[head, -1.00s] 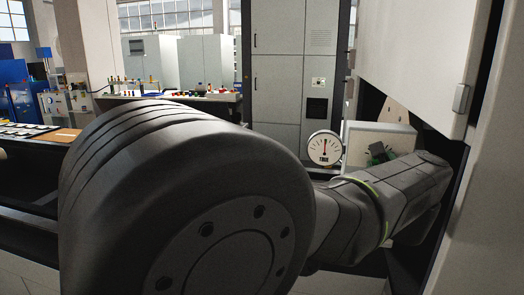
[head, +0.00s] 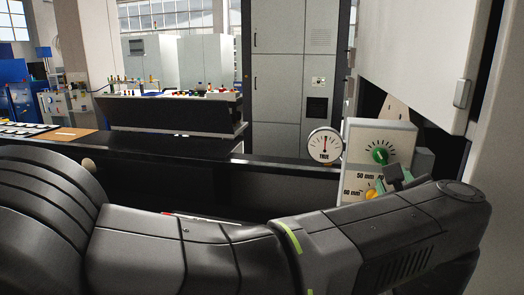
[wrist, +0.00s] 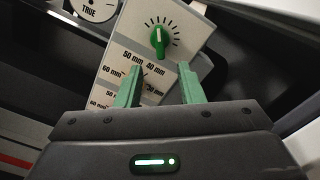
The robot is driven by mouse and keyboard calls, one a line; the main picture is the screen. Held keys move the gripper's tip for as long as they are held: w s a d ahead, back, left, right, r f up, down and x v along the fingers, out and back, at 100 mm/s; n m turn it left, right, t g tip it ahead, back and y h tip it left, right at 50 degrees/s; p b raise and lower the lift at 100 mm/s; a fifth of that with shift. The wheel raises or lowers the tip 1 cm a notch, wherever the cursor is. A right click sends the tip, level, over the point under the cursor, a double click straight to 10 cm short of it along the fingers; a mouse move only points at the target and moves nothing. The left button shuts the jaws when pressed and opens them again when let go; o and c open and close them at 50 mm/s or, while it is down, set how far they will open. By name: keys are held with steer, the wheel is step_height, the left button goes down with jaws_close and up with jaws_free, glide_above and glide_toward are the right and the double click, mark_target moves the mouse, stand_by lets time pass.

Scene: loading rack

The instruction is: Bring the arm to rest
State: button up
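My gripper (wrist: 159,82) shows in the wrist view with its two green fingers apart and nothing between them. It points toward a light panel (wrist: 190,38) with a green knob (wrist: 159,40) and millimetre labels. In the head view my gripper is mostly hidden by my dark arm, which stretches across the lower picture to the right. The panel (head: 402,136) stands just behind the wrist there, with its green knob (head: 380,155) clear and a yellow knob (head: 374,191) partly covered. I cannot tell the exact gap between fingers and panel.
A round dial marked TRUE (head: 324,146) stands left of the panel. A white cabinet (head: 415,55) hangs above it at the right. A dark rail (head: 270,165) runs behind my arm. A bench with small coloured items (head: 175,112) stands farther back.

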mark_target(384, 160)
steer(key=p+x, duration=0.1)
steer(key=x, duration=1)
steer(key=shift+w+d+r+p, duration=0.15)
steer(key=shift+w+p, duration=0.1)
steer(key=shift+p, duration=0.15)
steer(key=shift+s+r+m+p, duration=0.1)
steer(key=shift+s+m+p, duration=0.05)
steer(key=shift+m+p, duration=0.8)
steer(key=m+p, duration=0.5)
steer(key=p, duration=0.1)
steer(key=shift+p, duration=0.3)
steer(key=shift+s+m+p, duration=0.1)
steer(key=shift+m+p, duration=0.5)
steer(key=shift+m, duration=0.05)
steer(key=shift+f+b+v, duration=0.15)
steer(key=shift+b+v, duration=0.1)
steer(key=shift+v, duration=1.1)
steer(key=shift+f+b+v, duration=0.1)
steer(key=shift+b+v, duration=0.15)
steer(key=shift+v, duration=1.1)
